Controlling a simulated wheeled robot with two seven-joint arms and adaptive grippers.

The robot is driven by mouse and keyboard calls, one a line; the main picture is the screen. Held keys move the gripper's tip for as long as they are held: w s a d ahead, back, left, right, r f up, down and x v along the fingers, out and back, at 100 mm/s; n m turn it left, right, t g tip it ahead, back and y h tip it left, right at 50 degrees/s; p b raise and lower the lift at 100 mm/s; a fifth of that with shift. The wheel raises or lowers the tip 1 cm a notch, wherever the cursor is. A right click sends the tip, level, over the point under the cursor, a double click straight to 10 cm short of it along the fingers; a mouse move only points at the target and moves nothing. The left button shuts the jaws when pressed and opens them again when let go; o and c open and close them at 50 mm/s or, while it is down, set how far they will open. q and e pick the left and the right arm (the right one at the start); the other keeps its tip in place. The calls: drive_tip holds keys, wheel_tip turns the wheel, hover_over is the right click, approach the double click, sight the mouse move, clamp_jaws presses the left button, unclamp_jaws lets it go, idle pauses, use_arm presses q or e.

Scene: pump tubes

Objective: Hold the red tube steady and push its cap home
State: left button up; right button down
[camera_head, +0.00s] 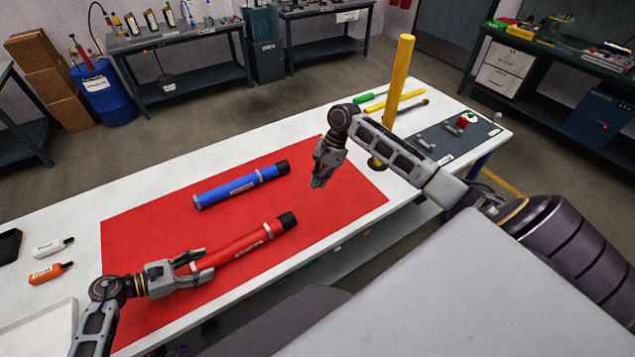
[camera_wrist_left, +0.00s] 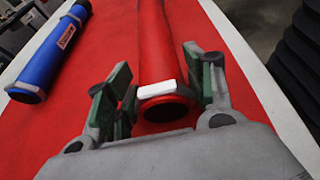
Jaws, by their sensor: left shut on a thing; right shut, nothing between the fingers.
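The red tube (camera_head: 242,244) lies on the red mat (camera_head: 335,200) in the head view, with a dark cap (camera_head: 288,220) at its right end. My left gripper (camera_head: 205,268) is shut on the red tube near its left end. In the left wrist view the green-padded fingers (camera_wrist_left: 163,88) sit on both sides of the red tube (camera_wrist_left: 155,45), whose near end shows a dark opening. My right gripper (camera_head: 318,184) is shut and empty, above the mat beyond the cap and apart from it. I cannot tell how far the cap is seated.
A blue tube (camera_head: 236,187) with a dark cap lies behind the red tube; it also shows in the left wrist view (camera_wrist_left: 52,50). A yellow post (camera_head: 400,85) stands behind my right arm. Two small bottles (camera_head: 52,258) lie at the left. The mat's right part is clear.

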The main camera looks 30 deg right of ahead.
use_arm(q)
drive_tip(key=o, duration=1.3)
drive_tip(key=shift+o, duration=0.2)
drive_tip(key=shift+a, duration=0.15)
drive_tip(key=shift+v, duration=5.9)
